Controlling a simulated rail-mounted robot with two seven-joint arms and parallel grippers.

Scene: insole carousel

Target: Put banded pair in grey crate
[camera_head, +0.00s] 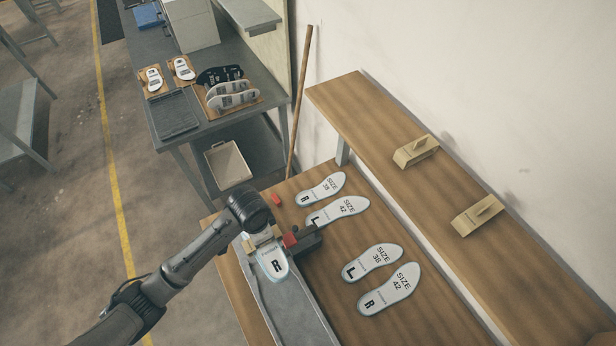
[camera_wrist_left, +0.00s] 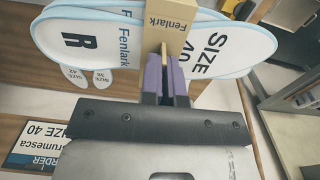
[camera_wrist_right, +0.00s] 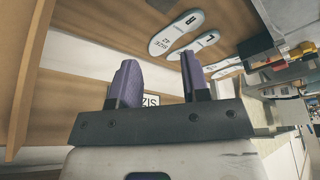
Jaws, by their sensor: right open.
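The banded pair (camera_wrist_left: 82,38) is white insoles with pale blue edges, marked R and Fenlark, with a tan band (camera_wrist_left: 168,25) around the middle. My left gripper (camera_wrist_left: 166,80) is shut on it at the band. In the head view the pair (camera_head: 273,264) hangs under my left gripper (camera_head: 262,240), over the left edge of the wooden bench. My right gripper (camera_wrist_right: 160,80) is open and empty in the right wrist view, outside the head view. A pale crate (camera_head: 228,164) sits low under the dark table; I cannot tell whether it is the grey crate.
Several loose insoles (camera_head: 388,290) lie on the bench (camera_head: 330,275). A red and dark fixture (camera_head: 300,240) stands beside the left gripper. Two tan blocks (camera_head: 415,151) rest on the raised shelf (camera_head: 400,110). The dark table (camera_head: 235,55) holds a dark tray (camera_head: 174,114) and racked insoles. A pole leans on the wall.

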